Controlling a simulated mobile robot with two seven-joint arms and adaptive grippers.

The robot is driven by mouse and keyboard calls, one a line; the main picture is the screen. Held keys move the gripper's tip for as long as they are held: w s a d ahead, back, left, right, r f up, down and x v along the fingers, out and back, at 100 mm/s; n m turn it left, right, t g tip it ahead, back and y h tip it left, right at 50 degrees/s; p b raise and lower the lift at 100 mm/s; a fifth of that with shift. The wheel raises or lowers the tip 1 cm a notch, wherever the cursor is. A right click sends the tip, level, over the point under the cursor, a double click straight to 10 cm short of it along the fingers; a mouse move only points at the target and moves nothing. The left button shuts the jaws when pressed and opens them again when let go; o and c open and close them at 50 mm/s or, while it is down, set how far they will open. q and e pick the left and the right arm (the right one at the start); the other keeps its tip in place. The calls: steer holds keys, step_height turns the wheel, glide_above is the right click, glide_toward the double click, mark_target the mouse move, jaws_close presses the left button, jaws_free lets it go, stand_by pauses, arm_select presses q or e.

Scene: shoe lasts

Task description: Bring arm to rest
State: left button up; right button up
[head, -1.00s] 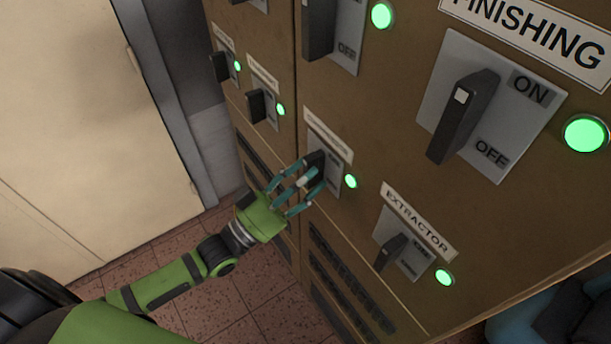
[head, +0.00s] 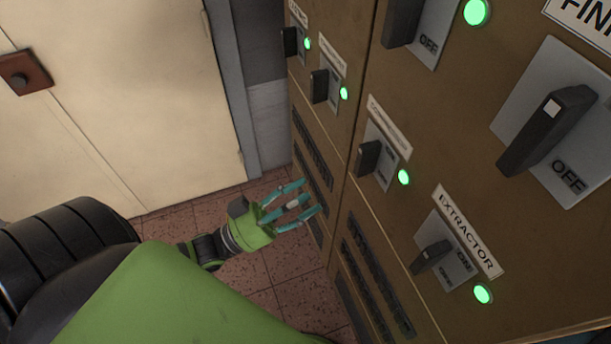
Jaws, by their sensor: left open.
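My left gripper (head: 291,205) is green with teal fingers. Its fingers are spread open and nothing is between them. It is in front of the lower part of the brown cabinet, below and left of the switch (head: 369,158) whose label is too blurred to read, and apart from that switch. My left arm is folded back, with its large green link at the bottom left. My right gripper is not in view.
The brown cabinet (head: 440,120) fills the right, with several switches, lit green lamps and slotted vents. The extractor switch (head: 432,256) is at the lower right. A cream door (head: 120,100) is at the left. Tiled floor (head: 285,285) shows below.

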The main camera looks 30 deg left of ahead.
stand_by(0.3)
arm_select(q)
steer(key=s+a+f+n+g+y+b, duration=0.1)
steer(key=a+f+n+g+y, duration=0.25)
steer(key=f, duration=1.35)
steer(key=a+f+g+y+b, duration=0.15)
steer(key=a+f+y, duration=0.45)
steer(key=f, duration=1)
steer(key=s+d+f+n+g+y, duration=0.15)
steer(key=s+f+g+y, duration=0.35)
steer(key=s+f, duration=0.85)
steer(key=s+d+f+g, duration=0.2)
steer(key=s+f+g, duration=0.1)
steer(key=s, duration=0.3)
steer(key=s+d+f+g, duration=0.2)
steer(key=s+f+g, duration=0.1)
steer(key=s, duration=0.3)
steer(key=shift+d+f+g+h+b, duration=0.3)
steer(key=shift+d+f+h+b, duration=0.1)
steer(key=shift+f, duration=0.25)
steer(key=shift+c, duration=1.3)
steer(key=shift+w, duration=0.1)
